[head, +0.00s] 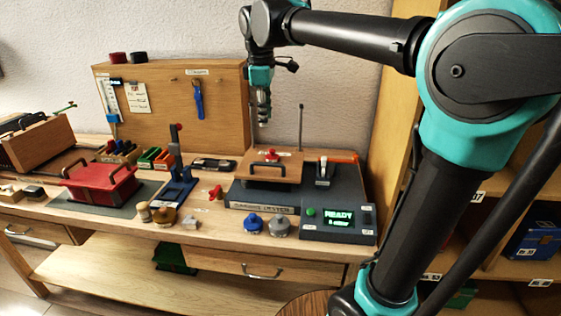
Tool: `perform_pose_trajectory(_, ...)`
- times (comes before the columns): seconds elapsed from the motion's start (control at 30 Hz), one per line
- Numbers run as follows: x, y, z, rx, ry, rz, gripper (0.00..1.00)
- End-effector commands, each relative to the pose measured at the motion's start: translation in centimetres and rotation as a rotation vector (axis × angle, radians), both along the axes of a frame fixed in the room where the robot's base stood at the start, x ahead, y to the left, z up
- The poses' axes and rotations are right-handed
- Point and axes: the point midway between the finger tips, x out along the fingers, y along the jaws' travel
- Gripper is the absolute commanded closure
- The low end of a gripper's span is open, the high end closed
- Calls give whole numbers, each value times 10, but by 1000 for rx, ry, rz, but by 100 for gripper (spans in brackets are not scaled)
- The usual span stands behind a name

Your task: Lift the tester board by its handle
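The tester board (285,162) is a light wooden board lying on the grey tester (262,198) at the right of the bench. A dark bar handle (267,170) shows at its front, and a small red part (271,155) sits on top. My gripper (263,122) hangs pointing down above and behind the board, clear of it. Nothing shows in the gripper, but its fingers are too small and edge-on to tell whether they are open or shut.
A display reading "READY" (339,217) sits at the tester's right. A thin upright rod (300,128) stands behind the board. A red block with handles (102,186), a blue stand (176,188) and several knobs (253,223) occupy the bench. A pegboard (170,95) stands behind.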

Motion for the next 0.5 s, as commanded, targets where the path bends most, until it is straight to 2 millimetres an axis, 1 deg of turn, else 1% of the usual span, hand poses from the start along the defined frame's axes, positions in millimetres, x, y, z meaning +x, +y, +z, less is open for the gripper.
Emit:
perform_pose_trajectory(0.07,1,1,-5,-2,-2,7,67)
perform_pose_trajectory(0.17,3,0,-17,-1,-1,5,67)
perform_pose_trajectory(0.27,7,-1,-34,-1,-1,4,67)
perform_pose_trajectory(0.5,16,-3,-81,0,0,1,67)
